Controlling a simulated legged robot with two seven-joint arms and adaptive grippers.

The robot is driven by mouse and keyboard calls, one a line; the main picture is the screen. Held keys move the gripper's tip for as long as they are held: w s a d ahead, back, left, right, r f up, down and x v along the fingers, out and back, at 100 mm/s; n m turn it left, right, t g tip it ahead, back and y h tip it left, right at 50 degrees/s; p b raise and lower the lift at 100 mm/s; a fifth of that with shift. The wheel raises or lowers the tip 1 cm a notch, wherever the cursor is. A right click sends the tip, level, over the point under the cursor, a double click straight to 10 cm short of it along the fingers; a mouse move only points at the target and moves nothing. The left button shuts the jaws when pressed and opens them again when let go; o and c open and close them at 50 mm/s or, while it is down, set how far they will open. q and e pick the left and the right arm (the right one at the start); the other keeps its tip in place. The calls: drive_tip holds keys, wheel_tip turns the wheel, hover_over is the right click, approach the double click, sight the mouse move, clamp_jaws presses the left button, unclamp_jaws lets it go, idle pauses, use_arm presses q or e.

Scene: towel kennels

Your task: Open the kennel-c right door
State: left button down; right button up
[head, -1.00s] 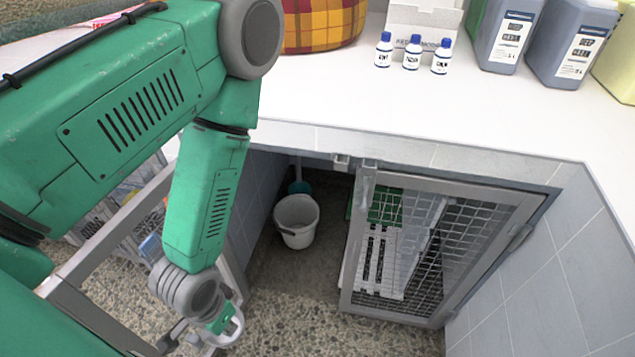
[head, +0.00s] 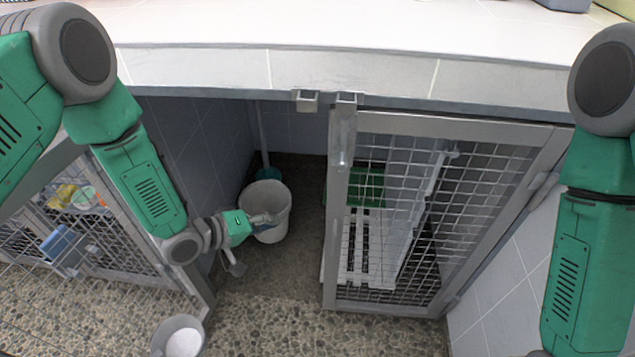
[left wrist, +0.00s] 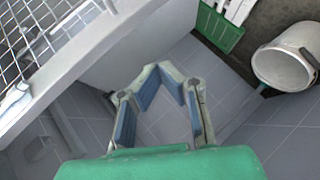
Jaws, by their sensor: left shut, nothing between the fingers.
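The right door (head: 340,235) is a grey-framed wire-mesh door under the counter in the head view. It covers the right part of the kennel opening and looks shut or nearly so. Its hinges (head: 545,185) are on the right; a bolt-like latch (head: 342,150) is high on its left upright. My left gripper (head: 272,217) is left of this door, apart from it, in front of the white bucket (head: 272,195). It is shut and empty; its linked fingers meet in the left wrist view (left wrist: 160,72). My right arm shows at the right; its gripper is out of view.
The left part of the opening is uncovered. Another mesh panel (head: 50,235) stands at the far left, with a pale bowl (head: 180,338) near it. White slats and a green item (head: 370,185) show behind the right door. The counter edge (head: 350,72) runs above.

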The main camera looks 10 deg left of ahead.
use_arm(q)
drive_tip(key=w+d+r+g+h+b, duration=0.1)
drive_tip(key=w+d+r+g+h, duration=0.15)
drive_tip(key=w+r+h, duration=0.75)
drive_tip(key=s+d+r+y+b, duration=0.1)
drive_tip(key=s+d+y+b, duration=0.1)
drive_tip(key=d, duration=0.6)
drive_tip(key=shift+r+m, duration=0.15)
drive_tip(key=shift+m, duration=0.15)
drive_tip(key=shift+s+d, duration=0.1)
drive_tip(key=shift+d, duration=0.05)
